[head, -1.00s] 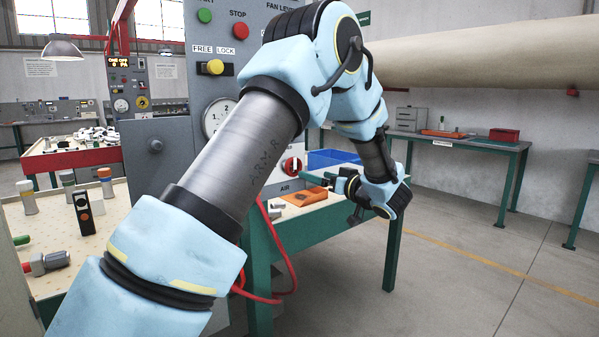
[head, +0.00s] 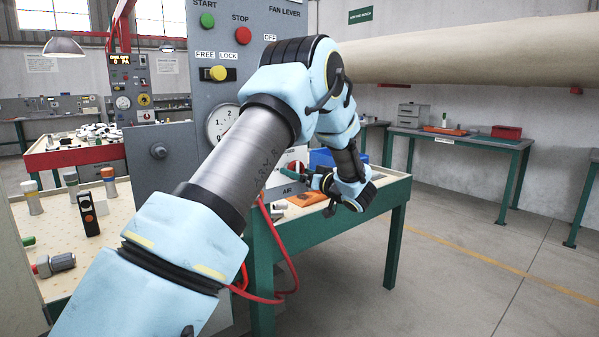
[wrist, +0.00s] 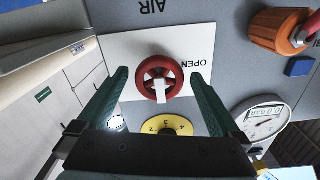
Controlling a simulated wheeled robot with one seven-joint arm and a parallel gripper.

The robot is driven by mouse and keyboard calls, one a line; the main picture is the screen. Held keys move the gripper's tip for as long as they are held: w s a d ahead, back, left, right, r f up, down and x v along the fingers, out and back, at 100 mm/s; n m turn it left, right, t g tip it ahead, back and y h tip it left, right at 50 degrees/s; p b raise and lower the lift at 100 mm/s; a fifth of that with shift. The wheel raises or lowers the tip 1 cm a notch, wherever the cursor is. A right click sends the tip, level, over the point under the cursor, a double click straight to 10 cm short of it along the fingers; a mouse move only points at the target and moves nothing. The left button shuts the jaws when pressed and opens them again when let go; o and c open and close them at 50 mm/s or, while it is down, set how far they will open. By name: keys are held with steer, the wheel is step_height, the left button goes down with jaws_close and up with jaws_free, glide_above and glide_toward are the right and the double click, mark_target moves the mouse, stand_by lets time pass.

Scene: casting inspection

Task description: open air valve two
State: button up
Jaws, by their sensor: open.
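The air valve is a red handwheel (wrist: 160,78) with a white bar across it, on a white plate (wrist: 115,52) lettered OPEN. AIR is lettered beside the plate; both words appear upside down in the wrist view. Below the wheel is a yellow numbered dial (wrist: 165,127). My gripper (wrist: 160,75) is open, its two dark green fingers on either side of the wheel in the picture. Whether they reach around its rim or stop short of it I cannot tell. In the head view my gripper (head: 296,173) is at the panel's lower right, largely covering the wheel.
A gauge (wrist: 264,120) and an orange part (wrist: 277,30) are on the panel right of the wheel in the wrist view. Red hoses (head: 270,250) hang below the panel.

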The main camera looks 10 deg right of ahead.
steer(key=c, duration=1.3)
steer(key=shift+f+b, duration=0.1)
steer(key=shift+b, duration=0.2)
steer(key=n+b, duration=1.8)
steer(key=b, duration=0.4)
steer(key=shift+w+d+b, duration=0.1)
steer(key=shift+d+b, duration=0.05)
steer(key=shift+b, duration=0.15)
